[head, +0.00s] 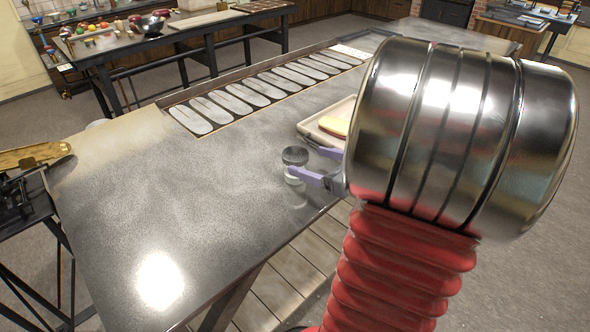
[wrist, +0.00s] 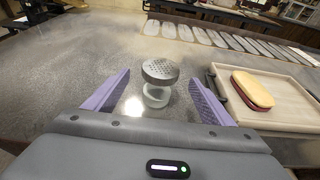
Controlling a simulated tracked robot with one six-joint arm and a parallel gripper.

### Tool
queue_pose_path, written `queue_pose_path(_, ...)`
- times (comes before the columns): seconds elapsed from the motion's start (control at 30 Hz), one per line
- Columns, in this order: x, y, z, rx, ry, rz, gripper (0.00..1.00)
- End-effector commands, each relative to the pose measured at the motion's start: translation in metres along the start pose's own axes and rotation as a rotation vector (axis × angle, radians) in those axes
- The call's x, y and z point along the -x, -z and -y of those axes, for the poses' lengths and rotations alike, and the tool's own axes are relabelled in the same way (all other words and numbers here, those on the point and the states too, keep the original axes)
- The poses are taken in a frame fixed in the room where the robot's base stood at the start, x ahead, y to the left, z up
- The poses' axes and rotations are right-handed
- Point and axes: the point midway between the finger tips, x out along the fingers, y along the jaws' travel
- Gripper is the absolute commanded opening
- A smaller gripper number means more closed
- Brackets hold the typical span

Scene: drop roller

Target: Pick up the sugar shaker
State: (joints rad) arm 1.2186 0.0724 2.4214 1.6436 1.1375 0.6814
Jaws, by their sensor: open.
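The sugar shaker (wrist: 159,74) stands upright on the metal table, with a dark perforated lid and a pale body. In the head view the shaker (head: 295,156) is near the table's front edge. My gripper (wrist: 160,84) is open, with its purple fingers on either side of the shaker. In the head view my gripper (head: 314,164) is at the shaker, and one finger crosses in front of it. I cannot tell whether either finger touches it. The shaker's lower part is partly hidden in the head view.
A row of pale oval pieces (head: 258,91) lines the table's back edge. The table's left part (head: 150,210) is clear.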

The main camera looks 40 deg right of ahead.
Motion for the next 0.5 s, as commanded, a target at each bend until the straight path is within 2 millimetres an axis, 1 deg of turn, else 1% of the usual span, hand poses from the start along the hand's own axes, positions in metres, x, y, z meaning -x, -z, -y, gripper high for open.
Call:
queue_pose_path(0.03, -0.007, 0.000, -0.001, 0.000, -0.003, 0.000, 0.77)
queue_pose_path(0.3, -0.041, 0.000, -0.001, 0.000, -0.005, -0.001, 0.77)
queue_pose_path(0.4, -0.051, 0.000, -0.001, 0.000, -0.004, -0.001, 0.77)
queue_pose_path(0.5, -0.058, 0.001, -0.001, 0.000, -0.002, -0.001, 0.77)
